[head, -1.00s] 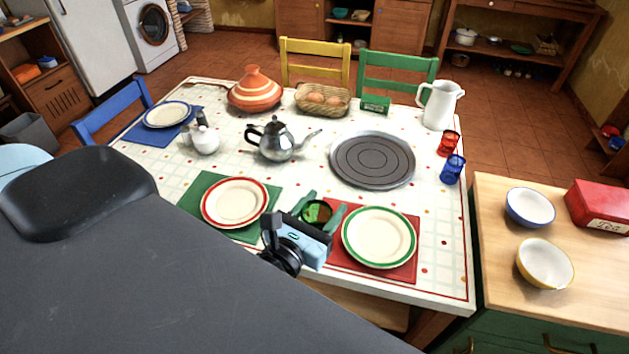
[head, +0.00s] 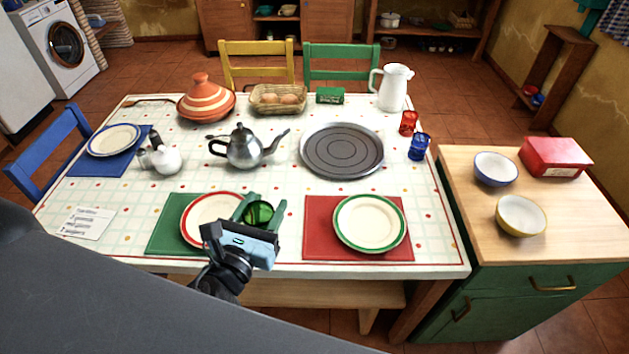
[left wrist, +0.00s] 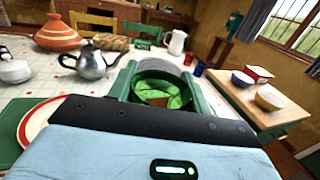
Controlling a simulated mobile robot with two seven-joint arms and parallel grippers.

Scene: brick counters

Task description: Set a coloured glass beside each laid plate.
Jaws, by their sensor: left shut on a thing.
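My left gripper (head: 260,211) is shut on a green glass (head: 258,215), which also shows between the fingers in the left wrist view (left wrist: 158,92). In the head view they overlap the right side of the red-rimmed plate (head: 203,217) on the green mat (head: 166,232); I cannot tell the glass's height above the table. The green-rimmed plate (head: 369,222) lies on the red mat (head: 316,232) to the right. The blue-rimmed plate (head: 113,140) lies on a blue mat (head: 97,163) at the left. A red glass (head: 408,122) and a blue glass (head: 420,147) stand at the table's right edge. My right gripper is out of view.
A round dark tray (head: 342,150), a metal teapot (head: 243,148), a tagine (head: 205,99), an egg basket (head: 278,99) and a white jug (head: 393,88) occupy the back and middle. A wooden counter (head: 470,215) with bowls adjoins at the right. Cloth between the two front mats is clear.

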